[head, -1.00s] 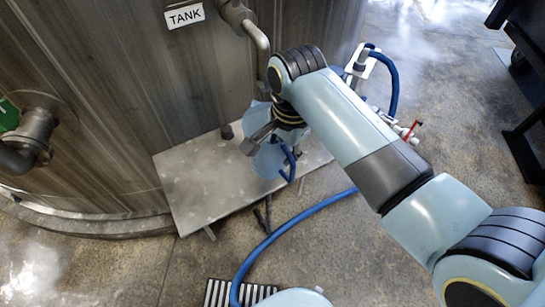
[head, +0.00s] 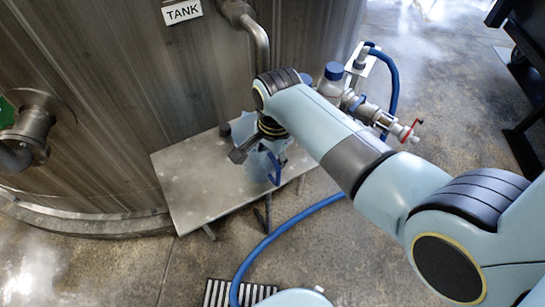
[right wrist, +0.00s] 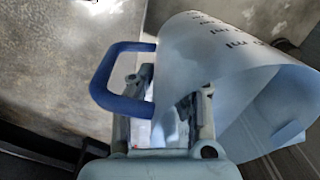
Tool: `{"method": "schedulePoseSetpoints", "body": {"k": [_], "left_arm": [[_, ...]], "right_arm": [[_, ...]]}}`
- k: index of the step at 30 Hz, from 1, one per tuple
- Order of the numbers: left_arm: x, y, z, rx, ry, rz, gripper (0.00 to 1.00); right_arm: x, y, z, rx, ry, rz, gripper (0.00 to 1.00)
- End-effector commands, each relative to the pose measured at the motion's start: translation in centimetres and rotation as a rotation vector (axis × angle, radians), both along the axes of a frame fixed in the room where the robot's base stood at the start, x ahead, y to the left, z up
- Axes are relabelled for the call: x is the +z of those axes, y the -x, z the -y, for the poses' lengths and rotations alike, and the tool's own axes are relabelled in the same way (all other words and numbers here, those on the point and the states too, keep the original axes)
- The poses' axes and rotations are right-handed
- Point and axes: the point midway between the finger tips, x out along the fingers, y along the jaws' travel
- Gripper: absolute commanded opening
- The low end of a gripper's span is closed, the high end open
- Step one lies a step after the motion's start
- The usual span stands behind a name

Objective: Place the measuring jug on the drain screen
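The measuring jug (head: 248,127) is translucent pale blue with a blue handle (head: 275,170). It is over the grey metal platform by the tank, partly hidden by my right arm; I cannot tell if it touches the platform. My right gripper (head: 238,155) is at the jug. In the right wrist view the jug (right wrist: 225,65) lies across the picture, its printed marks showing and its handle (right wrist: 103,82) to the left. The fingers (right wrist: 172,115) are around part of the jug at the handle side. A dark and light slatted grate (head: 218,292), perhaps the drain screen, is at the bottom edge. My left gripper is out of view.
The metal platform (head: 185,195) is bare on its left. The tank (head: 110,110) rises behind it, with a pipe (head: 262,50) coming down. A blue hose (head: 290,222) crosses the floor.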

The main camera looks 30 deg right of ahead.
Motion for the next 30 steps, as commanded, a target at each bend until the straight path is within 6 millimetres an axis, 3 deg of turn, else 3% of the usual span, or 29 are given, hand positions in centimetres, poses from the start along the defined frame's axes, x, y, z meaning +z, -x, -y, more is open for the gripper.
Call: {"method": "schedulePoseSetpoints", "body": {"k": [3,14,24,30], "left_arm": [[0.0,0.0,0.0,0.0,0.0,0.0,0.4],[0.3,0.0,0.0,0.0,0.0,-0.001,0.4],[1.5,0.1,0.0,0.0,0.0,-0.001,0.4],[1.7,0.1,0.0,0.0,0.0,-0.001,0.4]], "right_arm": [[0.0,0.0,0.0,0.0,0.0,0.0,0.31],[0.9,0.0,0.0,0.0,0.0,0.0,0.31],[8.0,0.3,0.1,0.0,0.0,0.004,0.31],[11.2,0.5,0.2,0.0,0.0,0.001,0.31]]}}
